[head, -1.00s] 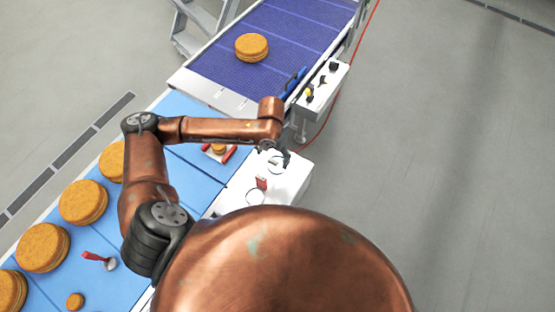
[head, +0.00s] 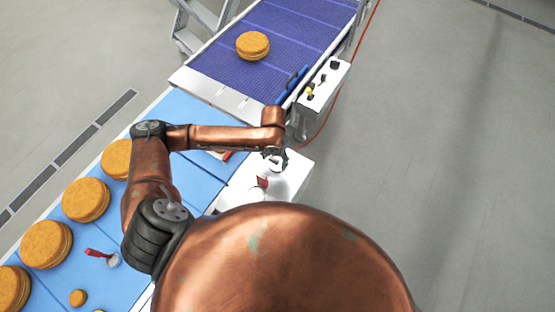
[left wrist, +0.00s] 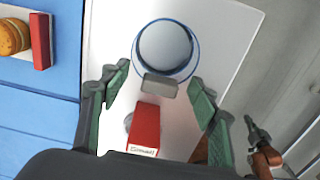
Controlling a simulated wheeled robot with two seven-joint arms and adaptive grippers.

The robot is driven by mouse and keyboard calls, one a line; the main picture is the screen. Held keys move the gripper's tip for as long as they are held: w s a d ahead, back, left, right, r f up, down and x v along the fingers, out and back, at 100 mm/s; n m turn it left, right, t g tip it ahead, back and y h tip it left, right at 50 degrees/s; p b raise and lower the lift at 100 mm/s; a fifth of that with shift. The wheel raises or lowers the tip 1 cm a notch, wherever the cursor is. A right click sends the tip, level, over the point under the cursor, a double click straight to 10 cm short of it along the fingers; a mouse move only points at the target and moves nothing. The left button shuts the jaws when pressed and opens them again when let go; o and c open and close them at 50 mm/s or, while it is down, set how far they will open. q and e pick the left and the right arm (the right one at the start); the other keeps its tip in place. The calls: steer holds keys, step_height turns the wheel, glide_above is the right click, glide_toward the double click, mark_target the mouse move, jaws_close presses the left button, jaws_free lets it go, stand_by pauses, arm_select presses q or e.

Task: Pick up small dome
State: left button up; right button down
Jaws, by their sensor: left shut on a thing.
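The small dome (left wrist: 166,46) shows in the left wrist view as a round, pale grey shape with a blue rim, above the white table top. A small grey block (left wrist: 160,86) shows at its near edge. In the head view the left gripper (head: 274,159) is over the white table and partly hides the dome. Whether the dome touches the table cannot be told. Part of my right arm shows at the wrist view's lower right, its jaws unclear.
A red label block (left wrist: 144,126) stands on the white table (head: 296,172). Large orange rounds (head: 86,200) line the blue surface (head: 197,117), with a red-handled tool (head: 100,254). Another round (head: 253,46) lies on the purple conveyor (head: 288,28). A control box (head: 322,85) stands beside it.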

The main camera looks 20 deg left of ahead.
arm_select(q)
steer(key=shift+c, duration=1.1)
steer(key=shift+r, duration=0.1)
steer(key=shift+r+b, duration=0.3)
steer(key=shift+r, duration=0.25)
steer(key=s+d+r+p, duration=0.6)
steer(key=s+r+p, duration=0.1)
steer(key=s+r, duration=0.4)
steer(key=shift+s+d+r, duration=0.4)
steer(key=shift+s, duration=0.25)
steer(key=shift+f, duration=0.1)
